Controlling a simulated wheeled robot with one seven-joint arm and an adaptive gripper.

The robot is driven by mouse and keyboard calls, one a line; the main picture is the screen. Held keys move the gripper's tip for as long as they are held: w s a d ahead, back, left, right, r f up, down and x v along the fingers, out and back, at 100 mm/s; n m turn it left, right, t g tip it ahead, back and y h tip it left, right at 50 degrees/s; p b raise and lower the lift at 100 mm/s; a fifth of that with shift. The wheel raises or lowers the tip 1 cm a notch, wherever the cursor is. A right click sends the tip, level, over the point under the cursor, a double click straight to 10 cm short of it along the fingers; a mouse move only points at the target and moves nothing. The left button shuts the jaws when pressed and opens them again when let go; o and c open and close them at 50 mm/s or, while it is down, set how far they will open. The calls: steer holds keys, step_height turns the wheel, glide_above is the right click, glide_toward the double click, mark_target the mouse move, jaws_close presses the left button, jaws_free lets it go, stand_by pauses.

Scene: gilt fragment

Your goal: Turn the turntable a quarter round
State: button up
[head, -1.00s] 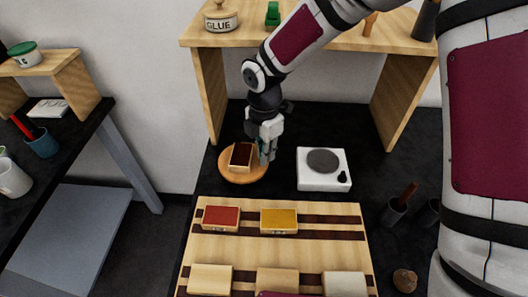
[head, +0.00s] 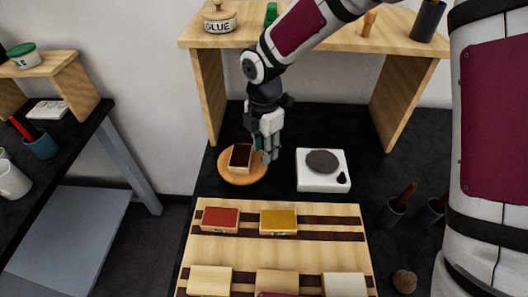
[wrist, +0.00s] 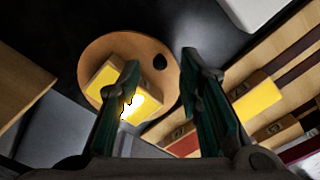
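The turntable (head: 236,179) is a round wooden disc on the black bench. A black knob (wrist: 160,62) stands near the turntable's edge. My gripper (head: 267,158) points down at the turntable's right edge, beside the box. In the wrist view my gripper (wrist: 160,60) is open, and the knob shows between its fingertips. I cannot tell whether a finger touches it.
A white hotplate-like device (head: 322,183) stands right of the turntable. A striped wooden board (head: 200,247) with several coloured blocks lies in front. A wooden shelf (head: 205,85) spans behind. Dark cups (head: 392,212) stand at the right.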

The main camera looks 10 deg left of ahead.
step_height(320, 180, up, 10)
stand_by(0.3)
steer(key=shift+f, duration=0.1)
stand_by(0.4)
